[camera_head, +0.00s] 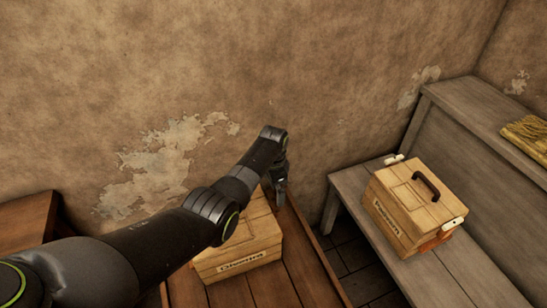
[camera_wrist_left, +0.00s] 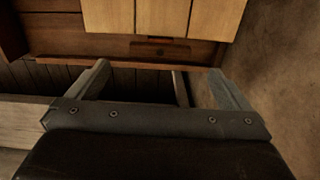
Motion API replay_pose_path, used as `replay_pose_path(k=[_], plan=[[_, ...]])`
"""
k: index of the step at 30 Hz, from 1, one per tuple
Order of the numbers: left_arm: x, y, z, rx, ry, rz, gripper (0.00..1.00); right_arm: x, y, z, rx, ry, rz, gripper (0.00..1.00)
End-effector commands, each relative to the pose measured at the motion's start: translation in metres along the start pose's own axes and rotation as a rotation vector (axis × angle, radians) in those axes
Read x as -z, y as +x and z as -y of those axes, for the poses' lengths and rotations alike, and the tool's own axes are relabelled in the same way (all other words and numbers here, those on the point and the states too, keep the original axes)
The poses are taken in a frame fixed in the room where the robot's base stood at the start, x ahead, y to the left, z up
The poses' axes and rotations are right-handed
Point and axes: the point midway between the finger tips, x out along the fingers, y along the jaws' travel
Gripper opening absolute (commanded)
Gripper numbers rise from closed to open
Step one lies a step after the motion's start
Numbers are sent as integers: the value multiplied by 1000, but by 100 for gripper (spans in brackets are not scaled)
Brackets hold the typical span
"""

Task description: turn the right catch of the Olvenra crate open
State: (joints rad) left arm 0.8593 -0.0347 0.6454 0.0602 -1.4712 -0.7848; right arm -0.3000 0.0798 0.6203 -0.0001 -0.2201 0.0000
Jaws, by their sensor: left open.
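The Olvenra crate (camera_head: 262,247), pale wood with a dark label on its front, sits on a brown plank table and is partly covered by my left arm. Its right catch cannot be made out in the head view. My left gripper (camera_head: 281,192) is open, pointing down near the crate's far right corner. In the left wrist view the open fingers (camera_wrist_left: 163,80) have nothing between them. Pale crate planks (camera_wrist_left: 160,18) lie ahead of them, with a small dark piece below their edge that I cannot identify surely. My right gripper is not in view.
A second labelled crate (camera_head: 416,203) with a black handle and white side catches stands on a grey bench (camera_head: 458,268) to the right. A yellowish bundle (camera_head: 528,137) lies on the ledge behind. A gap with dark floor separates table and bench. The wall is close behind.

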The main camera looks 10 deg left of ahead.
Motion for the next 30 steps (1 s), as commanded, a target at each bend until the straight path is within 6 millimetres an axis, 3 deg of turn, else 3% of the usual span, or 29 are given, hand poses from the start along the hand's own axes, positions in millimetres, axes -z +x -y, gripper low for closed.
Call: replay_pose_path(k=[3, 15, 21, 30], plan=[[1, -25, 1, 3, 0, -3, 100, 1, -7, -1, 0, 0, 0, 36], [1, -96, 1, 3, 0, -2, 100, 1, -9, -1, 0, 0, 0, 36], [0, -111, 0, 1, 1, -1, 100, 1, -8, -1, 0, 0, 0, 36], [0, -112, 0, 0, 1, 0, 100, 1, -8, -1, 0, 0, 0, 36]])
